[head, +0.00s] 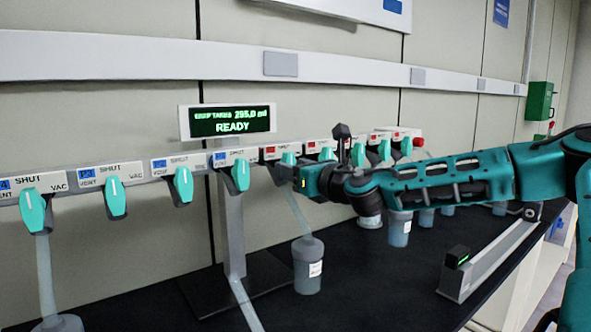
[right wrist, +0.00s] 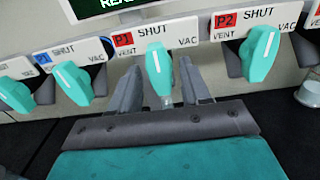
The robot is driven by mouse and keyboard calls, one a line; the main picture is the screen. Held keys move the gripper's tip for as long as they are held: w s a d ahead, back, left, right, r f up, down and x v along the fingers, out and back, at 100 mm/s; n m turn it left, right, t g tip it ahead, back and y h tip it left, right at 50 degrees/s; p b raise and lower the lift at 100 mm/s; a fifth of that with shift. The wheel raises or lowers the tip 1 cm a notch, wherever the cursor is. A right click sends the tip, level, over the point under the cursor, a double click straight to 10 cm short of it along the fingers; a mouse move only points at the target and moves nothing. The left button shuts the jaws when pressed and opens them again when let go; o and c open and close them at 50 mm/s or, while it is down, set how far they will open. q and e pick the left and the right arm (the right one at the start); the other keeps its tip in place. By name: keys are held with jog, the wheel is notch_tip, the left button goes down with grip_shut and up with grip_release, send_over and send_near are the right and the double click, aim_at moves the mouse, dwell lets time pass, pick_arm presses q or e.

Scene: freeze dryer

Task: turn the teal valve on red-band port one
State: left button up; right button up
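The teal valve on red-band port one (right wrist: 159,73) hangs below the label plate marked P1, SHUT, VENT and VAC in the right wrist view. Its handle stands nearly upright, with its white line toward SHUT. My right gripper (right wrist: 160,88) is open, one finger on each side of this valve, with small gaps visible. In the head view the same valve (head: 285,161) shows just left of my right gripper (head: 291,181), partly hidden by it. My left gripper is not in view.
Blue-band valves (head: 183,186) line the rail to the left. The red-band P2 valve (right wrist: 262,55) is close on the right. A flask (head: 308,268) hangs below the rail. A READY display (head: 232,122) stands above. The black bench (head: 380,285) has free room in front.

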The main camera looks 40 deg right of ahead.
jog(key=shift+s, duration=0.1)
jog(key=shift+s, duration=0.45)
jog(key=shift+s+a, duration=0.15)
jog(key=shift+s, duration=0.65)
jog(key=s+a+b, duration=0.1)
jog(key=s+b, duration=0.1)
jog(key=s, duration=0.8)
jog(key=shift+b, duration=0.35)
jog(key=shift+s, duration=0.1)
